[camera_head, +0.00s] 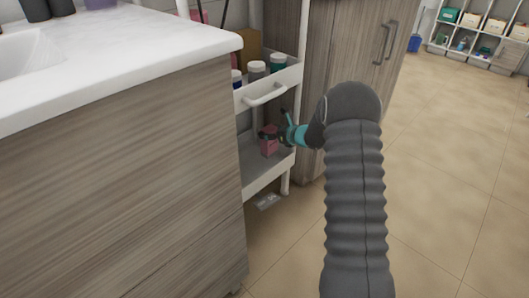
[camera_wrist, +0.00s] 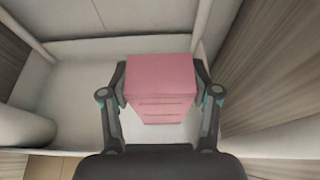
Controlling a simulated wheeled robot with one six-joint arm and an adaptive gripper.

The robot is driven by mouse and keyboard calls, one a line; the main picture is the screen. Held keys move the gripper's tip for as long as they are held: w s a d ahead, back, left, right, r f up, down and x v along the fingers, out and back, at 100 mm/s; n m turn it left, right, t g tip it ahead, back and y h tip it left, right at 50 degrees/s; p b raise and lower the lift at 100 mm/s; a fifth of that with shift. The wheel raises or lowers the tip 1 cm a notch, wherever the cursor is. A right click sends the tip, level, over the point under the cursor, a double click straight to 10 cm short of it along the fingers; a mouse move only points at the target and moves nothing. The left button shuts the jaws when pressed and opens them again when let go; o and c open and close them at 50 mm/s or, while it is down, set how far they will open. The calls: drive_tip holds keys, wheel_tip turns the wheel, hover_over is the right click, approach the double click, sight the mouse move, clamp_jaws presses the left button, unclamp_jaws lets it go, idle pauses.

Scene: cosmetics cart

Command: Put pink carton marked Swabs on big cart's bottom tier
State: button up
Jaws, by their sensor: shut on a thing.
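The pink carton (camera_head: 268,147) is at the cart's bottom tier (camera_head: 262,172) in the head view. It also fills the middle of the wrist view (camera_wrist: 160,88), and I cannot read its marking. My gripper (camera_head: 270,134) is shut on the carton, with one finger on each side of it in the wrist view (camera_wrist: 160,100). The carton is upright, over or on the pale tier surface. I cannot tell whether its base touches the tier. The big white cart (camera_head: 297,75) stands between two wooden cabinets.
The upper tier (camera_head: 282,84) holds several bottles and a brown box (camera_head: 249,44), close above my gripper. A vanity (camera_head: 120,170) with a white top is on the left, and a tall cabinet (camera_head: 335,60) is on the right. The floor at right is clear.

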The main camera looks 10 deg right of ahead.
sight(273, 146)
drive_tip(key=shift+f+b, duration=0.3)
drive_tip(key=shift+f, duration=2.9)
drive_tip(key=shift+f, duration=0.15)
drive_tip(key=o, duration=1.2)
